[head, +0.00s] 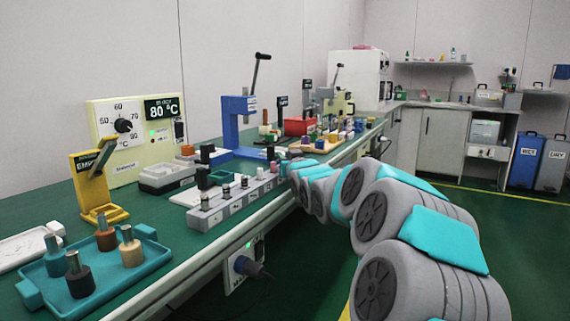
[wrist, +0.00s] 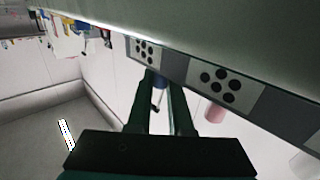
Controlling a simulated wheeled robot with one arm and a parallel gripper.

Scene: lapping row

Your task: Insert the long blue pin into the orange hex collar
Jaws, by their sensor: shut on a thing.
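A thin dark rod shows between the fingers below the blue part. In the head view my arm reaches to the far end of the same rail (head: 236,206), and the fingers there are too small to make out. I cannot pick out the orange hex collar for certain in either view.
Dark pegs stand along the rail. A teal tray (head: 96,296) holds several pegs at the left. A blue press (head: 231,122) and coloured blocks stand behind.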

